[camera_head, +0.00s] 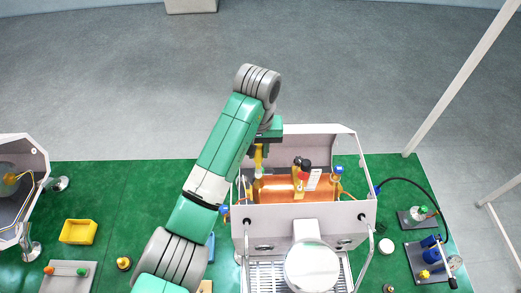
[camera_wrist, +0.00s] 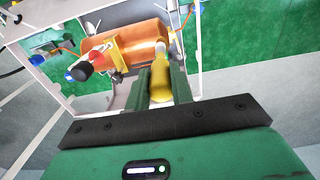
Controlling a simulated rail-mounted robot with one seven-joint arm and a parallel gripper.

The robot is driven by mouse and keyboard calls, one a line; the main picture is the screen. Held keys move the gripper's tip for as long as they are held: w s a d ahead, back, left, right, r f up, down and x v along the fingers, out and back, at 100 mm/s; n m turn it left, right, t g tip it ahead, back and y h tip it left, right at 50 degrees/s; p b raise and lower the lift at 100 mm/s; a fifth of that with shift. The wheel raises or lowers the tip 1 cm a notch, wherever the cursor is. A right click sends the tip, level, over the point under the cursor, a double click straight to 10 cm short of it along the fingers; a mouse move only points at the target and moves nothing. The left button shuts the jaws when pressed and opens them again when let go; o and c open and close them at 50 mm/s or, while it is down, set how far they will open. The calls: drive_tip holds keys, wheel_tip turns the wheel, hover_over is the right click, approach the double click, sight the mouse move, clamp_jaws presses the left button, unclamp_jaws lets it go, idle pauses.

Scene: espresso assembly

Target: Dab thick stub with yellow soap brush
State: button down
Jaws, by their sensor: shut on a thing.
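My gripper (camera_wrist: 161,82) is shut on the yellow soap brush (camera_wrist: 160,88), which lies between its two fingers in the wrist view. The brush's pale tip points at the near end of the copper boiler (camera_wrist: 136,45) inside the open espresso machine. In the head view the brush (camera_head: 258,158) hangs upright below my gripper, over the left end of the boiler (camera_head: 280,188). I cannot tell whether the tip touches anything. The thick stub cannot be made out for sure at the boiler's end; the brush and gripper cover part of that area.
The machine's white housing walls (camera_head: 300,212) stand close around the boiler. A brass fitting with a black knob (camera_head: 299,172) rises from the boiler's middle. A yellow bin (camera_head: 78,231) sits on the green mat at left. A blue device with a black hose (camera_head: 430,241) stands at right.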

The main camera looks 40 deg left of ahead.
sight(259, 162)
drive_tip(key=shift+w+d, duration=0.2)
drive_tip(key=shift+s+a+f, duration=0.1)
drive_tip(key=shift+s+f, duration=0.05)
drive_tip(key=shift+f, duration=0.45)
drive_tip(key=shift+f+b, duration=0.7)
drive_tip(key=shift+f, duration=2.55)
